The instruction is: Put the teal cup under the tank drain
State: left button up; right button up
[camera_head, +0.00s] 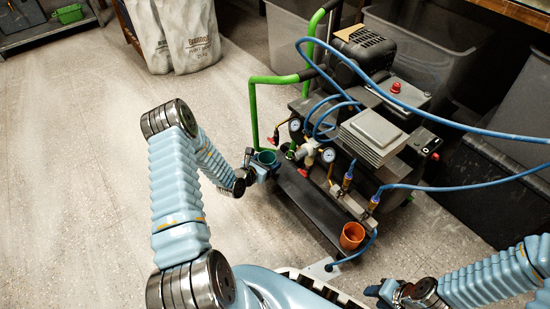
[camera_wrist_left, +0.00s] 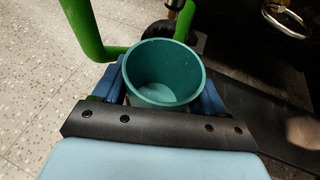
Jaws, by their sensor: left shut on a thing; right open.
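The teal cup (camera_head: 266,157) is upright and empty inside, held between the fingers of my left gripper (camera_head: 262,168). In the left wrist view the cup (camera_wrist_left: 165,75) sits between the two blue fingers, with its open mouth facing the camera. The compressor's dark tank (camera_head: 300,195) is just to the right of the cup in the head view. I cannot make out the tank drain. My right gripper (camera_head: 385,292) is at the bottom right of the head view, open and away from the cup.
An orange cup (camera_head: 352,235) stands by the tank's near end. Green handle tubes (camera_head: 253,110) rise close behind the teal cup. Blue hoses (camera_head: 460,182) run off to the right. Grey bins (camera_head: 425,55) stand behind. The floor at left is clear.

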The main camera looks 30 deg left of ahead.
aim_at(272, 158)
pick_arm(q)
jog(key=shift+w, duration=0.4)
jog(key=w, duration=0.3)
jog(key=w+b, duration=0.1)
jog(key=shift+w+d+f, duration=0.1)
jog(key=shift+w+d, duration=0.05)
jog(key=shift+d, duration=0.1)
jog(key=shift+f+b, duration=0.35)
jog(key=shift+f, duration=0.4)
jog(key=shift+r, duration=0.1)
jog(key=o, duration=1.1)
